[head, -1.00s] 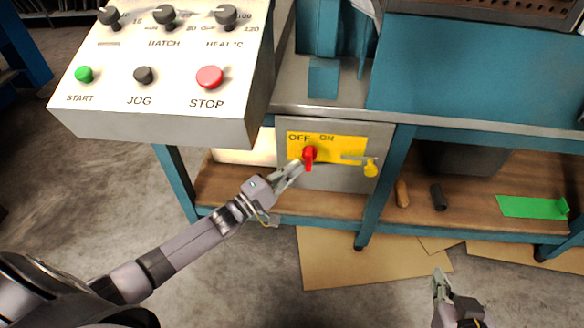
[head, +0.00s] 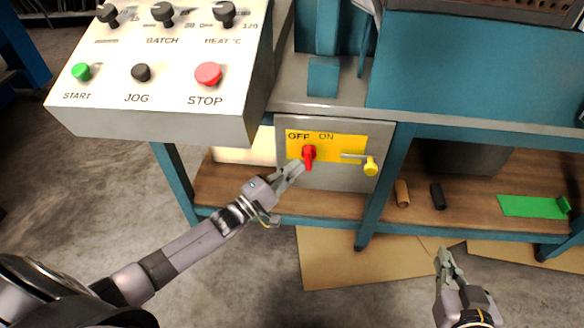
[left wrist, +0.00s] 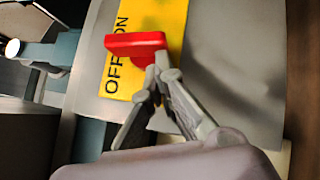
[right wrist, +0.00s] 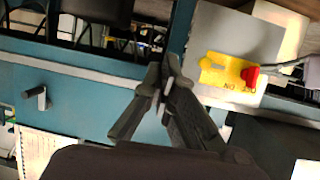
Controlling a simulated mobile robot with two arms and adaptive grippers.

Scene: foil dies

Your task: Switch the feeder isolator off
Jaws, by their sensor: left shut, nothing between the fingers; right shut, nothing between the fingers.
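The feeder isolator is a grey box (head: 340,180) with a yellow plate (head: 335,142) lettered OFF at left and ON at right. The handle also shows in the left wrist view (left wrist: 136,44) and right wrist view (right wrist: 250,77). My left gripper (head: 299,168) is shut and empty, its tips just below-left of the handle; I cannot tell if they touch it. A yellow knob-like piece (head: 371,166) sits by a pale rod right of the handle. My right gripper (head: 442,255) is shut and empty, low and right, away from the box.
A control panel (head: 185,118) with START, JOG and STOP buttons overhangs at upper left. Teal bench legs (head: 383,190) flank the box. The wooden lower shelf (head: 470,205) holds a brown and a dark cylinder and a green piece. Cardboard (head: 345,262) lies on the floor.

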